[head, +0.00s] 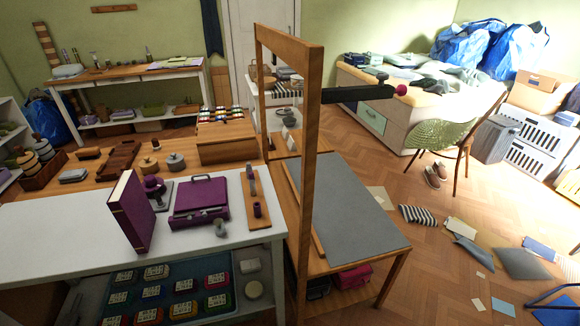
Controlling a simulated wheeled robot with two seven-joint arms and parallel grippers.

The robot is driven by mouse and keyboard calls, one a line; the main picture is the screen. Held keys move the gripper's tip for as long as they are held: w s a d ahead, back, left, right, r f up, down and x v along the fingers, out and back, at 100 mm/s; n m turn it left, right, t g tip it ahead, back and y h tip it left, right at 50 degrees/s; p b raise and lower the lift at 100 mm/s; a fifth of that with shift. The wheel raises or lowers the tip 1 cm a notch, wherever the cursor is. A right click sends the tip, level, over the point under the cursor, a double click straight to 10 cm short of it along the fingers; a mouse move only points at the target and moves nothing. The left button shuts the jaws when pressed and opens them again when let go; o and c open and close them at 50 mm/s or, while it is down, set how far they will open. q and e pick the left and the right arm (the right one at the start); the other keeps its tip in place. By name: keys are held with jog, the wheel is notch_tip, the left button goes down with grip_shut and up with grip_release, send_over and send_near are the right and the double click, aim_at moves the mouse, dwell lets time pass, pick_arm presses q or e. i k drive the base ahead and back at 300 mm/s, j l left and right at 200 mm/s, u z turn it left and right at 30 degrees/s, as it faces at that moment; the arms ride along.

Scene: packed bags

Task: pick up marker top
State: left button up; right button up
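I cannot tell for certain which thing is the marker top. A small purple cylinder (257,209) stands on a narrow wooden board (259,222) at the right end of the white table (60,224). A thin dark upright piece (251,181) stands farther back on the same board. A small grey knob-like piece (220,228) lies on the white table, left of the board. Neither of my grippers is in view.
A purple case (201,201), a tall purple book-like box (132,211) and a purple round-headed item (154,187) stand left of the board. A tall wooden frame (305,170) rises just right of it. A grey-topped table (350,215) beyond looks clear.

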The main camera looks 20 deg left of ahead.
aim_at(220, 230)
jog(key=j+u, duration=0.15)
jog(key=u, duration=1.1)
jog(key=l+z, duration=0.1)
jog(key=k, duration=0.05)
